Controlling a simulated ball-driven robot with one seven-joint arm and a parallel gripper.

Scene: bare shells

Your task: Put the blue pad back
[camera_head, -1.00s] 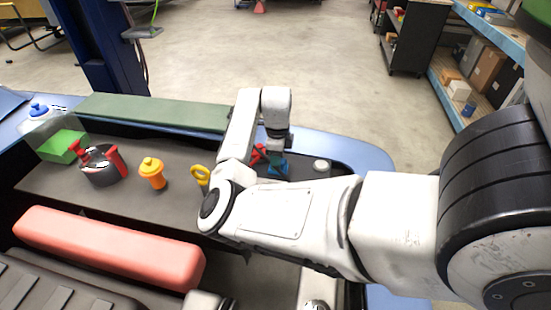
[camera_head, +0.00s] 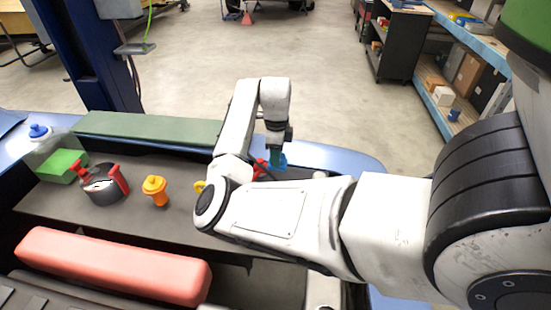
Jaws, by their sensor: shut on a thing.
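The blue pad (camera_head: 282,163) shows as a small blue patch at the end of my gripper (camera_head: 278,151), at the back right of the dark bench top. My gripper points down and is shut on the pad. The wrist and the forearm hide part of it, so its full shape and whether it touches the bench top cannot be told. A small red thing (camera_head: 260,168) is just left of the pad, partly hidden by my arm.
A yellow handle (camera_head: 199,187) is mostly behind my arm. A long red cushion (camera_head: 112,266) lies in front.

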